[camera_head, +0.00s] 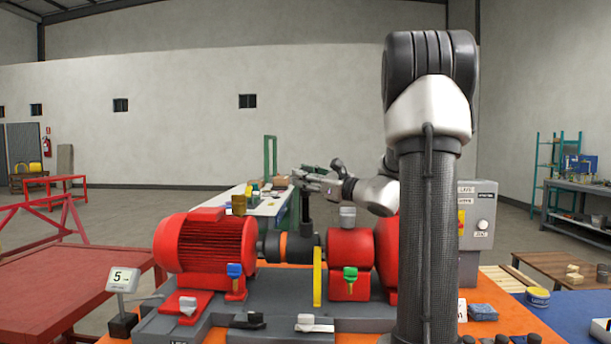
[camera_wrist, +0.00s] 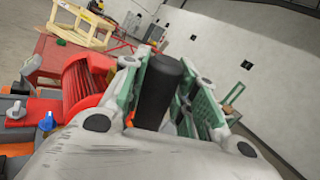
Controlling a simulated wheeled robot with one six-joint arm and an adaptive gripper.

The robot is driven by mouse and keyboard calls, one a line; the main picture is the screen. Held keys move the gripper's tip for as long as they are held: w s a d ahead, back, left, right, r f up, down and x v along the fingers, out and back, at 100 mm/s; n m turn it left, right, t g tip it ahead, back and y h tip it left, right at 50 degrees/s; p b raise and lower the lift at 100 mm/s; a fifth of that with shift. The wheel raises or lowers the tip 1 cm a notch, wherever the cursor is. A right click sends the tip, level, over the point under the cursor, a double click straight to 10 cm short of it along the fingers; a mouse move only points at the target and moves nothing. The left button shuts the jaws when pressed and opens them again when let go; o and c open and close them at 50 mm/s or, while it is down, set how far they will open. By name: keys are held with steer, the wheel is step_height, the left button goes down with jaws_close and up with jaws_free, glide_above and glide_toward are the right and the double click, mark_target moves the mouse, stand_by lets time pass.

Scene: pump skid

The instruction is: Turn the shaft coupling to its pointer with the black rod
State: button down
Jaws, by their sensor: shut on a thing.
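The black rod (camera_head: 306,217) stands about upright over the shaft coupling (camera_head: 290,247), a dark cylinder with an orange band between the red motor (camera_head: 205,245) and the red bearing housing (camera_head: 347,250). The rod's lower end meets the coupling's top; I cannot tell whether it sits in a hole. My gripper (camera_head: 308,180) is shut on the rod's upper part. In the wrist view the rod (camera_wrist: 158,92) is between the green-padded fingers. A yellow upright piece (camera_head: 317,277), perhaps the pointer, stands just right of the coupling. The wrist view hides the coupling behind my gripper.
Blue (camera_head: 234,270) and green (camera_head: 350,274) handles stand at the front of the motor and housing. A grey control box (camera_head: 478,215) stands at right. A red table (camera_head: 60,280) is at left. A long bench (camera_head: 262,205) lies behind the skid. My arm hides part of the right side.

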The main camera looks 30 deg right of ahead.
steer(key=s+a+f+n+y, duration=0.6)
steer(key=s+a+f+n, duration=0.2)
steer(key=s+f+n, duration=0.3)
steer(key=shift+s+a+f+t+y, duration=0.15)
steer(key=shift+s+f+t+y, duration=0.2)
steer(key=shift+s, duration=0.25)
stand_by(1.3)
steer(key=s+a+r, duration=0.3)
steer(key=s, duration=0.2)
steer(key=shift+s+a+r, duration=0.2)
steer(key=shift+a+r, duration=0.1)
stand_by(1.2)
steer(key=shift+a, duration=0.1)
stand_by(1.0)
